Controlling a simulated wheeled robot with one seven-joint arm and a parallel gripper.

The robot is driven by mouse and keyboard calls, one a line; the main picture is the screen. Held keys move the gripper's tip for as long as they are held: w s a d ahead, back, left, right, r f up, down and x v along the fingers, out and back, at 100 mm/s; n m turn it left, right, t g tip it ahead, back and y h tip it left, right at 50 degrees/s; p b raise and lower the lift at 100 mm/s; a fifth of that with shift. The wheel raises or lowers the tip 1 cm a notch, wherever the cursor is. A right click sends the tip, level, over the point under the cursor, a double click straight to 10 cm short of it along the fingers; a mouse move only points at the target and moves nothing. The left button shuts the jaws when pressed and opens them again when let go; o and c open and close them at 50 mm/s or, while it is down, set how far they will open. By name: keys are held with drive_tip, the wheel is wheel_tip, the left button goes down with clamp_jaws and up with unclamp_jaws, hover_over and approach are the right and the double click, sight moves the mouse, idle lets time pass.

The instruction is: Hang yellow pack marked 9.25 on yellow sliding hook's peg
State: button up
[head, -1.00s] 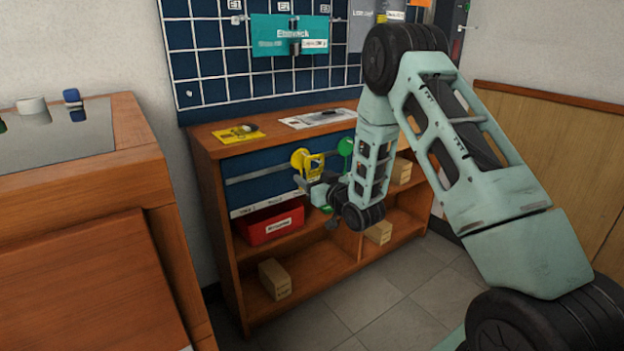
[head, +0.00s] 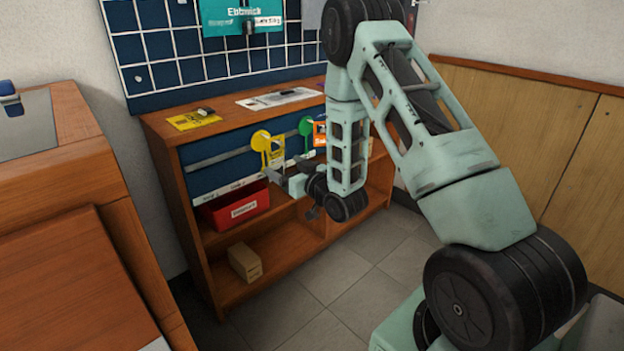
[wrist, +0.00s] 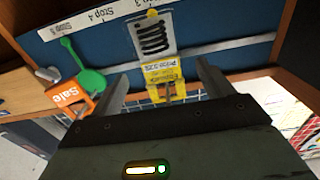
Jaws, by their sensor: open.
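The yellow pack (head: 276,154) hangs at the yellow sliding hook (head: 261,140) on the front rail of the shelf unit. In the wrist view the pack's yellow header card (wrist: 161,72) is upside down, its small print hard to read, with a clear bag holding a dark spring. My gripper (head: 284,184) is open, just in front of and below the pack. In the wrist view its two fingers stand on either side of the card, apart from it.
A green hook (head: 306,126) sits on the same rail to the right, with an orange "Sale" piece (wrist: 72,101) by it. A red bin (head: 238,207) and a cardboard box (head: 245,262) are on the shelves below. A wooden cabinet (head: 60,215) stands left. The floor in front is clear.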

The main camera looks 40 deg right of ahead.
drive_tip(key=s+p, duration=0.2)
drive_tip(key=s, duration=0.9)
drive_tip(key=shift+d+p, duration=0.2)
drive_tip(key=shift+p, duration=0.1)
drive_tip(key=shift+s, duration=0.1)
drive_tip(key=w+a+n+g+y, duration=0.2)
drive_tip(key=w+a+g, duration=0.25)
drive_tip(key=a, duration=0.55)
drive_tip(key=s+a+r+n+g, duration=0.2)
drive_tip(key=s+a+g, duration=0.3)
drive_tip(key=a, duration=0.6)
drive_tip(key=s+a+r+n+g+h, duration=0.1)
drive_tip(key=s+a+r+g, duration=0.2)
drive_tip(key=s, duration=0.5)
drive_tip(key=s+a+r+n+g, duration=0.1)
drive_tip(key=s+a+r+g, duration=0.15)
drive_tip(key=s, duration=0.55)
drive_tip(key=s+a+r+n+g+h, duration=0.1)
drive_tip(key=s+a+r+g, duration=0.15)
drive_tip(key=s, duration=0.55)
wheel_tip(320, 180, up, 29)
drive_tip(key=p, duration=3)
drive_tip(key=shift+a+r, duration=0.15)
drive_tip(key=shift+r, duration=0.05)
drive_tip(key=shift+g, duration=0.25)
